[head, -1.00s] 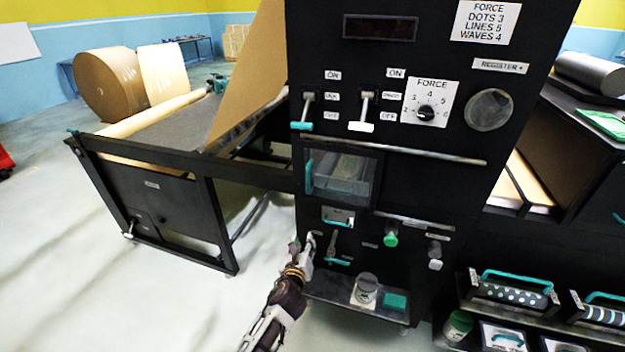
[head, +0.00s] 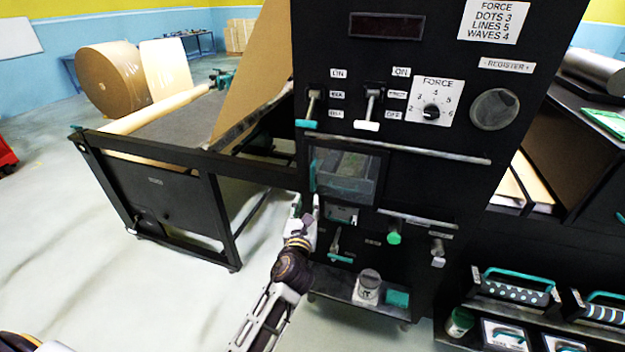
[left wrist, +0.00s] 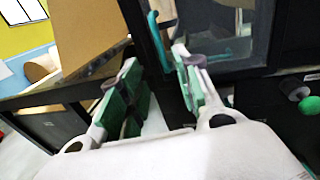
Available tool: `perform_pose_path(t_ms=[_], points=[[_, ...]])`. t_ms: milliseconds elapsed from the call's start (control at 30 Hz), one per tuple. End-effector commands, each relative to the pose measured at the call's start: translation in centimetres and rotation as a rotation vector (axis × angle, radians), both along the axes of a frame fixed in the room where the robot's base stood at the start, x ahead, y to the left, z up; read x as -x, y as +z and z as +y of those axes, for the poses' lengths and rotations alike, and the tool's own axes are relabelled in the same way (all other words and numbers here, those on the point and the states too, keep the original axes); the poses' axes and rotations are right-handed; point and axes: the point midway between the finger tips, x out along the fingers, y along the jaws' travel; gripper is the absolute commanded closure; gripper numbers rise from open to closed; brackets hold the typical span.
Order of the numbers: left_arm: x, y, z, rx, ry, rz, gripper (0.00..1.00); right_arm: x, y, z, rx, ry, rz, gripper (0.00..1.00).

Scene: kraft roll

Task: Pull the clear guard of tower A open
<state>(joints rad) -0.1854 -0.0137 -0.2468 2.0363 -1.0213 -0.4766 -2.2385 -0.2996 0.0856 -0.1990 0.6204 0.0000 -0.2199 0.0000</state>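The clear guard (head: 350,172) is a see-through panel in a dark frame on the black tower (head: 400,140). It looks closed, with a teal handle (head: 312,176) upright along its left edge. In the left wrist view the guard (left wrist: 225,32) is at the upper right and its teal handle (left wrist: 158,42) is just beyond the fingers. My left gripper (head: 306,203) is just below the handle, apart from it. In the left wrist view the left gripper (left wrist: 152,75) is open, with nothing between its green-padded fingers. My right gripper is not in view.
Below the guard are a small teal-handled drawer (head: 342,214), a green knob (head: 394,237) and a shelf with a jar (head: 368,287). Two levers (head: 312,108) and a force dial (head: 432,111) are above. A black table frame (head: 170,195) stands close on the left.

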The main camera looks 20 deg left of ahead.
Motion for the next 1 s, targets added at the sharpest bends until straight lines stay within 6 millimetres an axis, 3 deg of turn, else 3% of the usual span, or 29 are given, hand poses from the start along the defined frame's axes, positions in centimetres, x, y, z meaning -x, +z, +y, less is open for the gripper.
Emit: perform_pose_path(t_ms=[633, 1000], points=[[-5.0, 0.1, 0.8, 0.001, 0.001, 0.000, 0.67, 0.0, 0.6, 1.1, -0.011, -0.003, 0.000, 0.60], [-8.2, 0.1, 1.3, 0.002, 0.000, 0.000, 0.67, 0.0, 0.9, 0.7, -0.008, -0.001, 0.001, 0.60]])
